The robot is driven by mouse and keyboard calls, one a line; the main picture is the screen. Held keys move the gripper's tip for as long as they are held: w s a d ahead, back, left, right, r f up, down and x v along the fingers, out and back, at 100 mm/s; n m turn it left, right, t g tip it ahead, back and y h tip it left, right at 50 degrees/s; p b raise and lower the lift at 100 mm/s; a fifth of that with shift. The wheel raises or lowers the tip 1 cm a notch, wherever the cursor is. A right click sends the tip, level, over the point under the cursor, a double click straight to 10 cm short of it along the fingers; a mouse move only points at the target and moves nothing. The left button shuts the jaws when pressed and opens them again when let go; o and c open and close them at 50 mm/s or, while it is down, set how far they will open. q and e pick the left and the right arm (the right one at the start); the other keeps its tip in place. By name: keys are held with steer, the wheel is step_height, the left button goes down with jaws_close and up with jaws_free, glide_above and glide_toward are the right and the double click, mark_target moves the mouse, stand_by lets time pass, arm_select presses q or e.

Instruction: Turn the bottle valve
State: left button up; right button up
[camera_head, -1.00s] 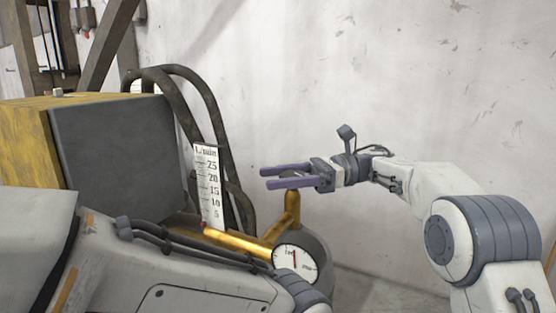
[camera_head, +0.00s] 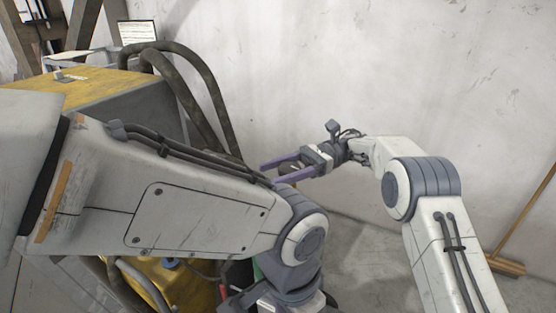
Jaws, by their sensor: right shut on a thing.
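My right gripper (camera_head: 270,173) is near the middle of the head view, its two purple fingers pointing left. It is shut on a small dark knob (camera_head: 288,169) that shows between the fingers, apparently the bottle valve. The bottle, its gauge and the yellow pipe below the knob are hidden behind my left arm. My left arm crosses the view from the left. At its end, part of my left gripper (camera_head: 264,304) shows at the bottom edge; its fingertips are not clear.
A yellow and grey machine (camera_head: 100,88) stands at the left, with thick dark hoses (camera_head: 205,85) curving down behind my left arm. A scuffed white wall (camera_head: 400,70) is behind. A broom (camera_head: 507,266) leans at the right. Grey floor is free at the lower right.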

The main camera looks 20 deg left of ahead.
stand_by(0.3)
steer(key=o, duration=1.4)
steer(key=shift+c, duration=0.2)
steer(key=shift+r, duration=0.1)
steer(key=s+d+r+p, duration=0.3)
steer(key=d+r+p, duration=0.7)
steer(key=p, duration=0.9)
steer(key=shift+s+d+r, duration=0.4)
steer(key=shift+d, duration=0.15)
